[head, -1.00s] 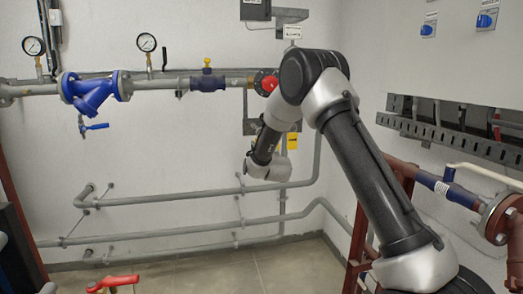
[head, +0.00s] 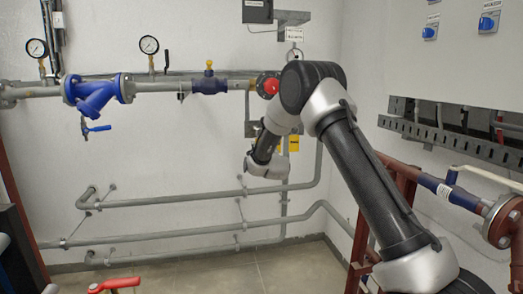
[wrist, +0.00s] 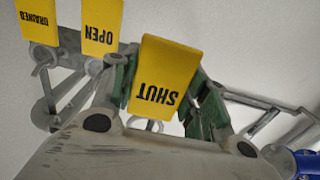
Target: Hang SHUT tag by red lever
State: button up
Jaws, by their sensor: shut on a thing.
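My gripper (wrist: 160,100) is shut on the yellow SHUT tag (wrist: 155,75), which sits between its green-padded fingers, with its lettering upside down in the wrist view. A yellow OPEN tag (wrist: 102,27) and a yellow DRAINED tag (wrist: 39,20) hang side by side to the left of it. In the head view my arm hides the gripper and the held tag; a small yellow tag (head: 294,143) shows beside the arm at the wall. A red lever (head: 115,284) shows at the bottom left of the head view, cut by the frame edge.
A pipe with a blue strainer (head: 95,92), a gauge (head: 149,45) and a red round part (head: 269,86) runs along the back wall. Grey pipes (head: 170,203) run lower down. A blue-banded pipe (head: 450,190) and a cabinet (head: 460,60) stand at right.

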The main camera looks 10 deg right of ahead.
jog(key=w, duration=0.8)
dwell(1.8)
jog(key=shift+w, duration=0.15)
jog(key=shift+s+r, duration=0.15)
jog(key=shift+s, duration=1.95)
jog(key=shift+s+r, duration=0.1)
jog(key=shift+s, duration=1.95)
jog(key=shift+r, duration=0.1)
